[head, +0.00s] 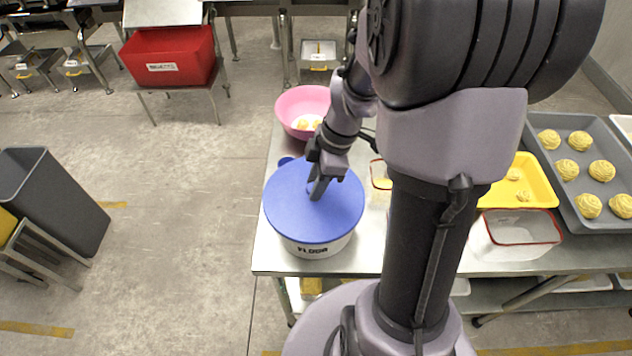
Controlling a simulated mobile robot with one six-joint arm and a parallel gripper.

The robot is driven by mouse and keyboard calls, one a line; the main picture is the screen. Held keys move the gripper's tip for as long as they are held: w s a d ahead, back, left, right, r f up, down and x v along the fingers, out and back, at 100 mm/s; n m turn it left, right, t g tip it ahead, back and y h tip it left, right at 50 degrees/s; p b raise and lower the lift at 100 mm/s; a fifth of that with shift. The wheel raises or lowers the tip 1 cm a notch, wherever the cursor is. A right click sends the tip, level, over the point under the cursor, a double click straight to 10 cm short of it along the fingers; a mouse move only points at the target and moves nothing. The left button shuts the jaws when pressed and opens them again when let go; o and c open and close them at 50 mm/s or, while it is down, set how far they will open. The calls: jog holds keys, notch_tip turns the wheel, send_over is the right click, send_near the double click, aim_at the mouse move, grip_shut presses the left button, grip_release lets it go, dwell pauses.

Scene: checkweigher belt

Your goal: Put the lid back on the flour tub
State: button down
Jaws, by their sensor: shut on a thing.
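The flour tub (320,249) is white with dark lettering and stands near the left front corner of the metal table. The blue lid (290,213) is over the tub's top and covers its opening in this view. I cannot tell whether the lid is fully seated or slightly above the rim. My gripper (318,190) comes down from above and is shut on the lid near its middle. The fingers hide the part they hold.
A pink bowl (293,104) stands behind the tub. A small red-rimmed container (379,176) is to its right. A yellow tray (546,189), a white red-rimmed container (520,236) and a grey tray of buns (552,122) are farther right. Free floor lies left of the table.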

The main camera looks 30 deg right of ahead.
dwell(0.3)
jog(key=c, duration=0.5)
grip_release()
notch_tip(320, 180, up, 7)
jog(key=p, duration=0.5)
grip_shut()
dwell(0.4)
dwell(0.8)
